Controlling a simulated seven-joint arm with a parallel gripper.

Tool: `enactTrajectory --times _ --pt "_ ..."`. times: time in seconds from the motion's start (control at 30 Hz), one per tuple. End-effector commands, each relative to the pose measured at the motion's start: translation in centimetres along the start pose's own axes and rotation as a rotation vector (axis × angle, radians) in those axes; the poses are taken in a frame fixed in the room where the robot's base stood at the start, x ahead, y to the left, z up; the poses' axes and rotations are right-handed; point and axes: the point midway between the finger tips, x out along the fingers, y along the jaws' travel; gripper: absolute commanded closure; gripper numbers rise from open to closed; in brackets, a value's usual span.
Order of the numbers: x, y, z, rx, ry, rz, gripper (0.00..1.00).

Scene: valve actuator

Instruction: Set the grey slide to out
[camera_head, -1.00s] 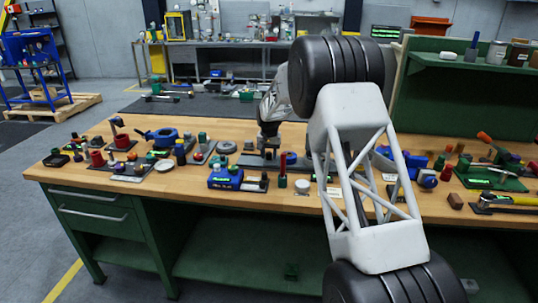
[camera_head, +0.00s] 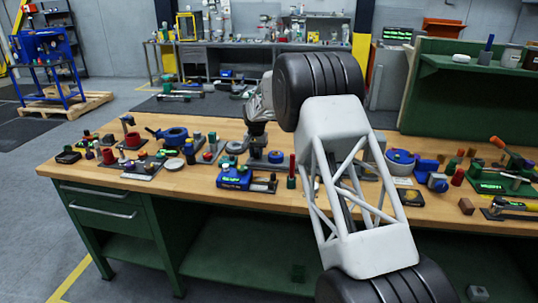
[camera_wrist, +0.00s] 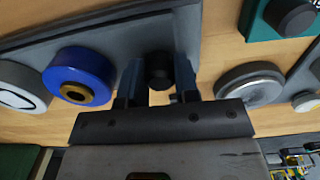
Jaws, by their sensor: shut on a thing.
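A dark knob (camera_wrist: 159,70) stands between the two fingers of my gripper (camera_wrist: 157,80) in the wrist view. The fingers are shut on its sides. Behind it lies a flat grey plate (camera_wrist: 100,42), which appears to belong to the grey slide. I cannot read any marking for in or out. In the head view my gripper (camera_head: 257,143) is at the middle of the bench, over the grey plate. The knob is too small to make out there.
In the wrist view a blue ring with a brass-coloured centre (camera_wrist: 80,75) is left of the fingers, and a round grey disc (camera_wrist: 248,85) is right. A blue box (camera_head: 234,178) stands toward the bench's front edge. Several other fixtures crowd the wooden bench (camera_head: 190,188).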

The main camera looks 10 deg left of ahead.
Motion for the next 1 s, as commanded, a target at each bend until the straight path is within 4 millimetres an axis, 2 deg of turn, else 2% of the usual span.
enactTrajectory --times 0.1,0.37,0.4,0.53,1.0 --pt "-0.06 -0.88 -0.06 0.000 0.002 -0.001 1.00" --pt "-0.11 -1.13 -0.04 -0.001 0.004 -0.002 1.00" --pt "-0.12 -1.17 -0.04 -0.002 0.004 -0.003 0.66" --pt "-0.11 -1.09 -0.03 -0.001 0.003 -0.002 0.46" --pt "-0.65 -0.90 -0.04 0.000 0.001 0.000 0.45"
